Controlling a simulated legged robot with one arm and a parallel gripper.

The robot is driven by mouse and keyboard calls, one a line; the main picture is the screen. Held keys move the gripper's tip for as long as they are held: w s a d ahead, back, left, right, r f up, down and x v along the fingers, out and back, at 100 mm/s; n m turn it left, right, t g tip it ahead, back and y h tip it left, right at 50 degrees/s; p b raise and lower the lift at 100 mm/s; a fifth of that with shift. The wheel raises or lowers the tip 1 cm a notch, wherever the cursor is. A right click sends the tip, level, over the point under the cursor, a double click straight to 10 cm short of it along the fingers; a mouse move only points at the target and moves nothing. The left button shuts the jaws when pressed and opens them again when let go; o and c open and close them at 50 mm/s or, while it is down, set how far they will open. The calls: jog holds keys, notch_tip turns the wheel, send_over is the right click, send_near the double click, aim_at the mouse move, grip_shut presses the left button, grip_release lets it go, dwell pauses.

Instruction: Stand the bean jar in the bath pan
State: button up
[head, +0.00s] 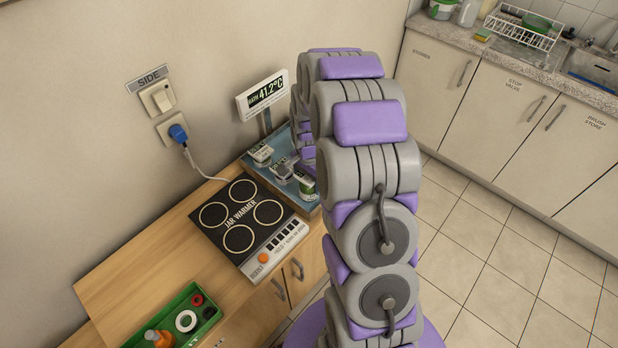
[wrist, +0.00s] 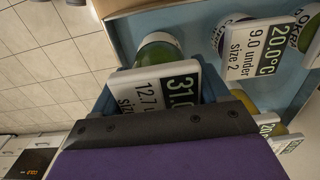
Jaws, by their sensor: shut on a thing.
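The blue bath pan (head: 309,208) stands on the wooden counter beside the black jar warmer, with several tagged jars in it; my arm hides its right part. In the wrist view its blue floor (wrist: 200,35) shows behind the jars. My gripper (wrist: 165,128) fills the bottom of the wrist view as a dark finger and a purple body. It is shut on a green jar (wrist: 160,48), seemingly the bean jar, whose tag reads 31.0. The finger hides the grip itself, and I cannot tell whether the jar touches the pan floor. The head view hides my gripper behind the arm.
Another jar's tag (wrist: 268,45) reads 20.0°C, close to the right in the wrist view. The bath display (head: 264,95) reads 41.2°C. The jar warmer (head: 240,215) and a green tray (head: 200,320) share the counter. Tiled floor lies open to the right.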

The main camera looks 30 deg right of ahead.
jog(key=shift+a+f, duration=0.25)
jog(key=shift+f, duration=0.1)
jog(key=shift+f, duration=0.1)
jog(key=shift+d+f, duration=0.15)
jog(key=shift+f, duration=0.2)
jog(key=o, duration=1.6)
jog(key=shift+o, duration=0.2)
notch_tip(320, 180, up, 7)
jog(key=p, duration=0.2)
jog(key=shift+f+p, duration=0.2)
jog(key=shift+p, duration=0.15)
jog(key=shift+r, duration=0.25)
jog(key=shift+f, duration=0.1)
